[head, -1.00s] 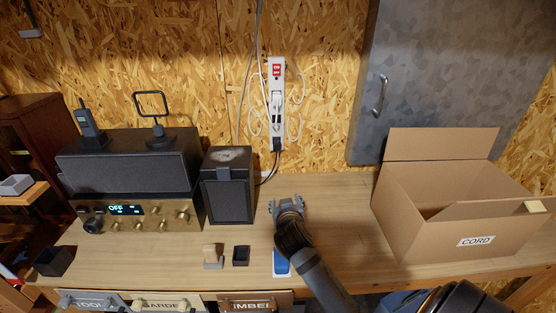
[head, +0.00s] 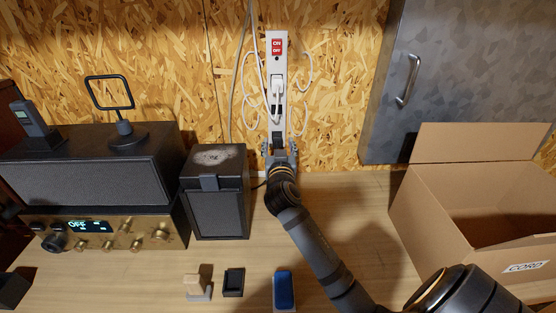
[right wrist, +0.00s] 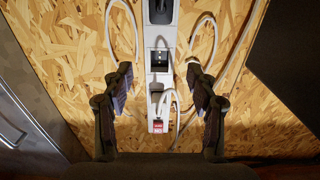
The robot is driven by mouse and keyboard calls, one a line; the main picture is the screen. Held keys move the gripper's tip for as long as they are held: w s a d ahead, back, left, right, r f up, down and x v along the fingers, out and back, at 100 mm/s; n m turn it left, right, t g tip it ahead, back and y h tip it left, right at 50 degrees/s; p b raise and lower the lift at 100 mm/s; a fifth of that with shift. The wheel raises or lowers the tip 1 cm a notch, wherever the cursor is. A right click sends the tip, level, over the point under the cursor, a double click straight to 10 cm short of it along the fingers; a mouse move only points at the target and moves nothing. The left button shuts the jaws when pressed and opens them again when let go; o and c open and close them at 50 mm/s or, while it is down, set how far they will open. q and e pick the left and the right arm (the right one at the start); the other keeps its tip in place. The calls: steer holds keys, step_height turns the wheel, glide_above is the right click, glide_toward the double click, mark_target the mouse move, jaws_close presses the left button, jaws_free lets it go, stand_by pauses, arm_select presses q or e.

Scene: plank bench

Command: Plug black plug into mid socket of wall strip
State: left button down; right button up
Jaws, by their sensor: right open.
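The white wall strip (head: 277,70) hangs upright on the chipboard wall, with a red switch at its top. A white plug (head: 277,86) sits in its upper part; it also shows in the right wrist view (right wrist: 161,100). The mid socket (right wrist: 158,60) looks dark and empty. The black plug (head: 277,139) is at the strip's lower end; it shows at the top edge of the right wrist view (right wrist: 160,11). I cannot tell how deep it sits. My right gripper (head: 279,150) is open, its fingers either side of the strip's lower end, holding nothing.
White cables loop beside the strip. A black speaker (head: 219,210) stands to the left, near a radio (head: 105,235). A cardboard box (head: 470,205) stands right, below a grey metal cabinet (head: 435,75). A blue-topped block (head: 284,290) and small holders lie in front.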

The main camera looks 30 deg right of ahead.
mark_target(277, 139)
arm_select(q)
steer(key=s+a+f+b, duration=0.2)
steer(key=s+f+b, duration=0.2)
steer(key=s+f, duration=0.1)
arm_select(e)
step_height(277, 139, down, 4)
steer(key=s+a, duration=0.1)
steer(key=p+x, duration=0.2)
steer(key=x, duration=0.3)
steer(key=p+x, duration=0.1)
steer(key=x, duration=0.3)
steer(key=shift+w+d+r+p, duration=0.2)
steer(key=shift+w+d+p, duration=0.1)
steer(key=shift+p, duration=0.1)
arm_select(q)
steer(key=w+r, duration=0.1)
steer(key=w+d+r, duration=0.1)
steer(key=r, duration=0.1)
steer(key=shift+w+r, duration=0.2)
steer(key=shift+w, duration=0.05)
arm_select(e)
steer(key=shift+w+d, duration=0.15)
steer(key=shift+w, duration=0.15)
steer(key=shift+f, duration=0.1)
steer(key=shift+c, duration=0.2)
jaws_close()
steer(key=shift+s, duration=0.15)
